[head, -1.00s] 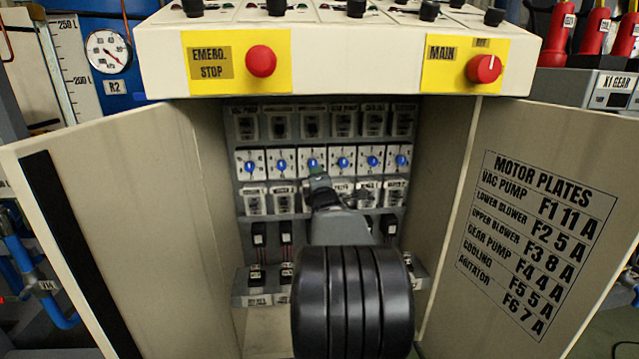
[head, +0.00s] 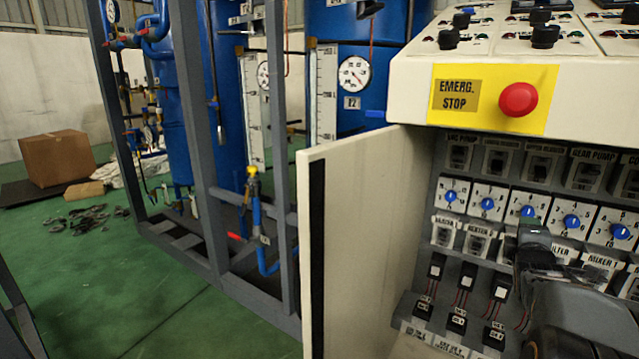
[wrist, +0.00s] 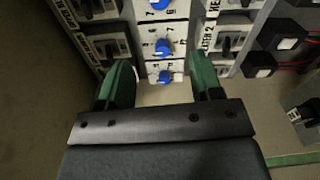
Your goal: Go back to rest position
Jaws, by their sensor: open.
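My gripper (wrist: 160,85) shows in the wrist view with its two green fingers apart and nothing between them. It faces the row of white plates with blue knobs (wrist: 163,48) inside the cabinet. In the head view my gripper (head: 532,232) is at the lower right, inside the open cabinet in front of the blue knobs (head: 528,211). Its fingertips are small and partly hidden by my arm there. I cannot tell whether it touches a knob.
The open left cabinet door (head: 365,230) stands beside my arm. The panel with the red emergency stop button (head: 518,100) overhangs the cabinet. A blue-tank rig with a grey frame (head: 205,150) stands left.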

